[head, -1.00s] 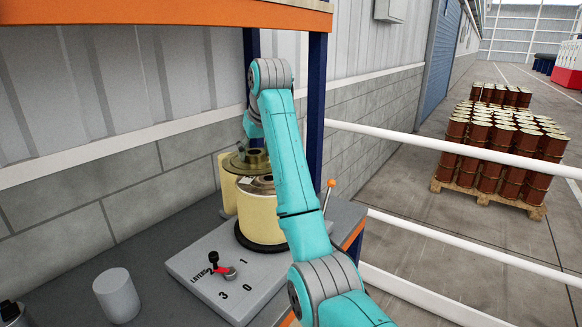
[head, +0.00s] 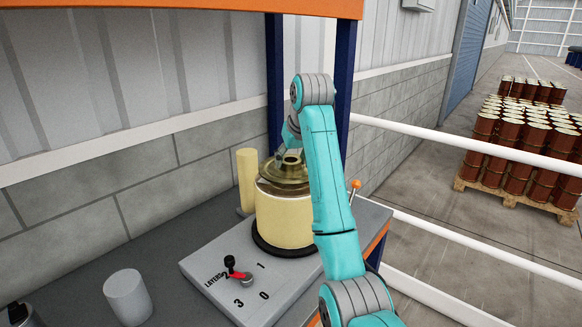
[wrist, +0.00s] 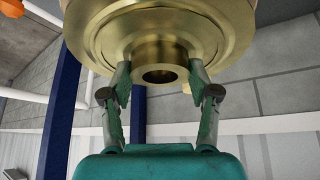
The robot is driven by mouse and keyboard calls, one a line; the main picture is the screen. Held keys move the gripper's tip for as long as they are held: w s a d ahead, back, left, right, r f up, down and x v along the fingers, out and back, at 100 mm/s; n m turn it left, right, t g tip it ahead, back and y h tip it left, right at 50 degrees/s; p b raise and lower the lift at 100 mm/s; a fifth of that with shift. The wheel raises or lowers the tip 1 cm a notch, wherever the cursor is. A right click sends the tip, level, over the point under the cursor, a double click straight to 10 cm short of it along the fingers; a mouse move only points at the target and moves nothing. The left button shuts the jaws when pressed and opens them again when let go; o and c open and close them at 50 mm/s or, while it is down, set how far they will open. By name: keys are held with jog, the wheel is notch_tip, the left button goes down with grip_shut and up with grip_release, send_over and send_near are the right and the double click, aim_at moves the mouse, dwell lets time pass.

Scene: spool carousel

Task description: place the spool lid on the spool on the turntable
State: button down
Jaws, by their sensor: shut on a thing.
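The brass-coloured spool lid (head: 280,172) is right above the cream spool (head: 283,218) in the head view. I cannot tell whether the two touch. The spool stands on the dark turntable (head: 268,247). In the wrist view the lid (wrist: 110,38) fills the top, and my gripper (wrist: 158,78) is shut on its central hub, one finger on each side. In the head view my arm covers the right side of the lid and spool, and my fingers are mostly hidden.
A grey panel (head: 210,272) has a layer dial with a red pointer (head: 240,277). A cream cylinder (head: 246,180) stands behind the spool. A grey cylinder (head: 128,298) stands at the left. An orange-knobbed lever (head: 355,185) is right of the spool. Blue posts (head: 343,100) rise behind.

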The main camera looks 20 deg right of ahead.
jog(key=shift+f, duration=1.25)
jog(key=shift+f, duration=0.15)
jog(key=shift+c, duration=1.3)
grip_release()
